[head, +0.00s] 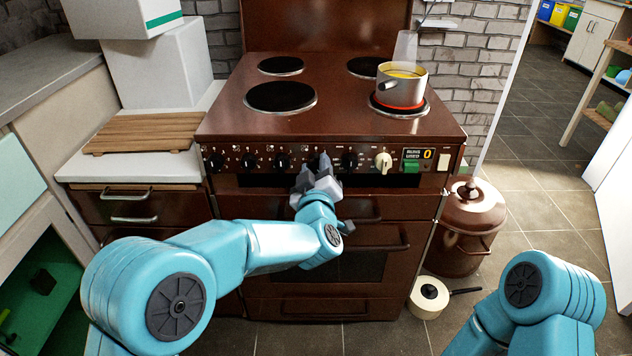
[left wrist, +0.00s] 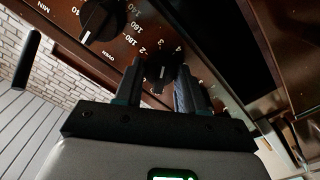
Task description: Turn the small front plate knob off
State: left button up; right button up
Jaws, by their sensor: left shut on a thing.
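The brown stove (head: 330,106) has a row of control knobs along its front panel. My left gripper (head: 317,172) is at the panel, shut on a black knob. In the left wrist view this black knob (left wrist: 160,72) sits between the two fingers (left wrist: 160,86), with numbers printed around it. In the head view the gripper mostly covers it. A pale knob (head: 383,161) further right is turned differently from the black ones. The front right plate (head: 399,108) glows red under a pot (head: 402,88). My right gripper is out of view.
Another black knob (head: 349,161) is just right of the gripper. In the left wrist view a large knob (left wrist: 102,20) with a white mark is close by. Oven handles are below the panel.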

pick_arm(q)
jog(key=n+b, duration=0.5)
jog(key=shift+f+n+b, duration=0.25)
jog(key=shift+n+b, duration=0.05)
jog(key=shift+b, duration=0.05)
jog(key=n+b, duration=0.7)
jog(key=n, duration=0.2)
jog(key=shift+b, duration=0.4)
jog(key=shift+r+n+b, duration=0.1)
jog(key=shift+n+b, duration=0.45)
jog(key=shift+n, duration=0.35)
jog(key=shift+n+b, duration=0.35)
jog(key=shift+n, duration=0.55)
jog(key=n, duration=0.2)
jog(key=shift+r+n, duration=0.15)
jog(key=shift+n, duration=0.15)
jog(key=n, duration=0.4)
jog(key=shift+n, duration=2)
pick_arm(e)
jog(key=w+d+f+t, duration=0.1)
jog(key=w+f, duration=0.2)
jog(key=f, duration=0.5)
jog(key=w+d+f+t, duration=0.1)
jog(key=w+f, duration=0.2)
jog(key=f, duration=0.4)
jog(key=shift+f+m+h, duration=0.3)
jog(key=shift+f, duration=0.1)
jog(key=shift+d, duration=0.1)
